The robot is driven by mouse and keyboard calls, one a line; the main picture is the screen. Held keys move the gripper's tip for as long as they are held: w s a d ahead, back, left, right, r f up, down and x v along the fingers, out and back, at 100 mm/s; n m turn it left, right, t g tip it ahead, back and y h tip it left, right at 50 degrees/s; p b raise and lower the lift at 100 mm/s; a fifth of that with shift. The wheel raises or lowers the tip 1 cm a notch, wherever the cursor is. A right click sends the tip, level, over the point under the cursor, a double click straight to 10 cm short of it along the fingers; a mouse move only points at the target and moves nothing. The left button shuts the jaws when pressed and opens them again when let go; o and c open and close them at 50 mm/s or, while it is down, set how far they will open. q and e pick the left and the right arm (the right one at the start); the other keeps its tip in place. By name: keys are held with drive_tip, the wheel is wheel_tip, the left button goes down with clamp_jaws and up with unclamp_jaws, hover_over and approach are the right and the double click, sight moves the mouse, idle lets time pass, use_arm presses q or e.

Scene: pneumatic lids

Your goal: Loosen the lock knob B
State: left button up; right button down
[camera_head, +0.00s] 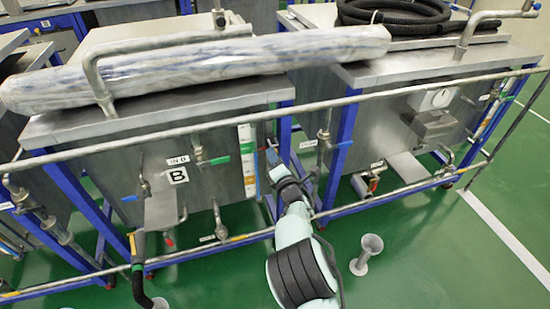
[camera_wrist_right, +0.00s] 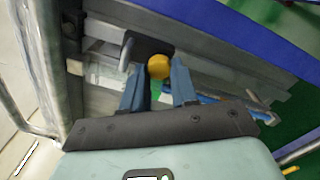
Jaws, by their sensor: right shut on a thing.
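A steel tank with a "B" label (camera_head: 178,175) stands left of centre in the head view. My right arm comes up from the bottom, with the right gripper (camera_head: 272,152) at the right side of this tank. In the right wrist view a round yellow knob (camera_wrist_right: 159,66) sits between the fingertips of the gripper (camera_wrist_right: 158,78), which is shut on it. The knob is next to a metal bracket on the tank's side. It is hidden in the head view. My left gripper is not in view.
A rail (camera_head: 420,88) runs across the front of the tanks. A plastic-wrapped roll (camera_head: 210,65) lies over the B tank. A second tank (camera_head: 385,110) stands to the right, leaving a narrow gap. A grey funnel-shaped stand (camera_head: 367,250) is on the green floor.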

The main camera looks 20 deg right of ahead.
idle(0.3)
drive_tip(key=c, duration=0.9)
unclamp_jaws()
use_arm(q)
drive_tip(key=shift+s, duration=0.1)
use_arm(e)
drive_tip(key=shift+o, duration=0.2)
